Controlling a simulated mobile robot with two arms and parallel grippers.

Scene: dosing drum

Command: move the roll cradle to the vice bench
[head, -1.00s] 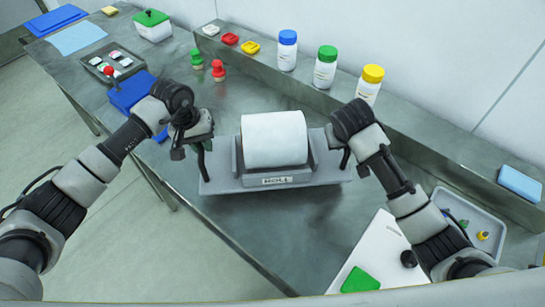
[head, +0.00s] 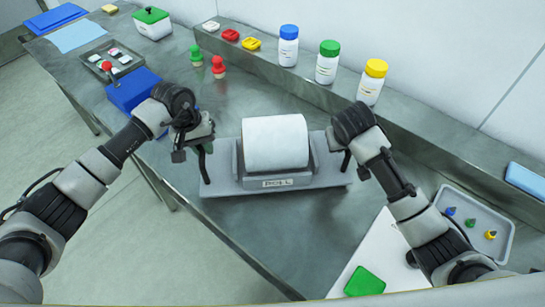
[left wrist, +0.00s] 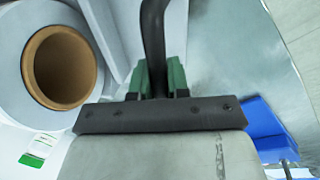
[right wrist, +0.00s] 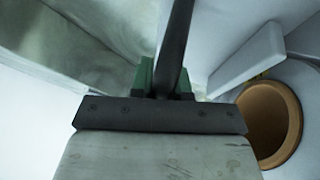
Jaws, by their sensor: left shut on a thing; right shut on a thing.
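The roll cradle (head: 218,185) is a grey base with a box-like holder labelled "ROLL" and two upright dark handles. A large white roll (head: 275,142) lies in it; its brown core shows in the left wrist view (left wrist: 59,66). My left gripper (head: 203,147) is shut on the left handle (left wrist: 153,45). My right gripper (head: 345,152) is shut on the right handle (right wrist: 174,45). The cradle looks level over the steel bench (head: 245,235); I cannot tell if its base touches. I cannot identify a vice bench.
A raised ledge with blue-, green- and yellow-capped bottles (head: 327,63) runs behind the cradle. A blue block (head: 132,92) and red and green knobbed pieces (head: 218,66) stand to the left. A grey tray (head: 505,212) and a green square (head: 364,282) are at the right.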

